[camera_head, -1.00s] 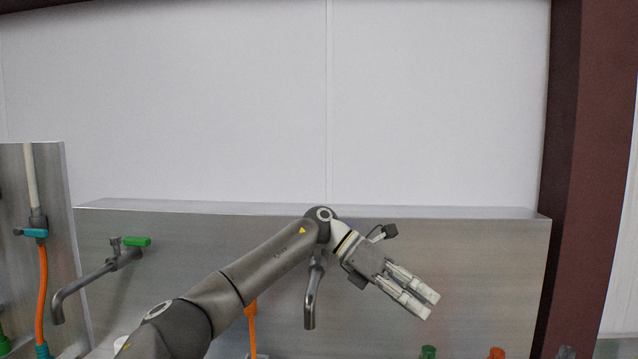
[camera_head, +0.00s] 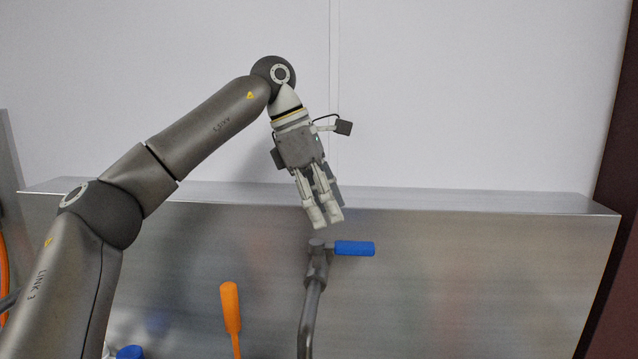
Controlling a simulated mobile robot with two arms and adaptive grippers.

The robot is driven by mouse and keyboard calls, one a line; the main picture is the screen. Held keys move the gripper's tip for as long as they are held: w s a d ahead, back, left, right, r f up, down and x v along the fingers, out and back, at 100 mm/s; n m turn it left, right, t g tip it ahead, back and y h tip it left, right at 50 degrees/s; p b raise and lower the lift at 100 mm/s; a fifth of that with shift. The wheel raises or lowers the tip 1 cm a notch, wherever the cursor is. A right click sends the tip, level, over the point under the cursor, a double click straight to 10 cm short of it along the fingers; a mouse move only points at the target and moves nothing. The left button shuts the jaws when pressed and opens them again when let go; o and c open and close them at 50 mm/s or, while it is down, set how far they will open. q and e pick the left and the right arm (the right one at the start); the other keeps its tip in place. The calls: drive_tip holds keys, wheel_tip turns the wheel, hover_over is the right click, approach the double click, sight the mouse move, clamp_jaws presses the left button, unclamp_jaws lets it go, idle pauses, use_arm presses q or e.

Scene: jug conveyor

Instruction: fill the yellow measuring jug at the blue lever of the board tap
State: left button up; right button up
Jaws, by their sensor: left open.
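The blue lever (camera_head: 354,248) sticks out to the right from the top of a grey tap (camera_head: 318,275) on the metal board. The tap's spout runs down out of the bottom of the view. My left gripper (camera_head: 325,219) is open and empty, pointing down, with its fingertips just above the tap top and the lever in the picture. I cannot tell how far in front of the board it is. The yellow measuring jug is not in view. My right gripper is not in view.
The metal board (camera_head: 480,260) spans the view, with a white wall (camera_head: 480,90) behind it. An orange handle (camera_head: 230,307) stands left of the tap. A blue cap (camera_head: 130,352) shows at the bottom left. A dark red post (camera_head: 618,260) stands at the right edge.

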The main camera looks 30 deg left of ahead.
sight(343, 243)
use_arm(q)
drive_tip(key=x, duration=0.2)
drive_tip(key=p+x, duration=0.1)
drive_tip(key=x, duration=0.2)
drive_tip(key=shift+w+a+f, duration=0.15)
drive_tip(key=shift+w+f, duration=0.2)
drive_tip(key=shift+f, duration=0.05)
drive_tip(key=shift+d+f+p, duration=0.3)
drive_tip(key=shift+f, duration=0.25)
drive_tip(key=c, duration=1.1)
clamp_jaws()
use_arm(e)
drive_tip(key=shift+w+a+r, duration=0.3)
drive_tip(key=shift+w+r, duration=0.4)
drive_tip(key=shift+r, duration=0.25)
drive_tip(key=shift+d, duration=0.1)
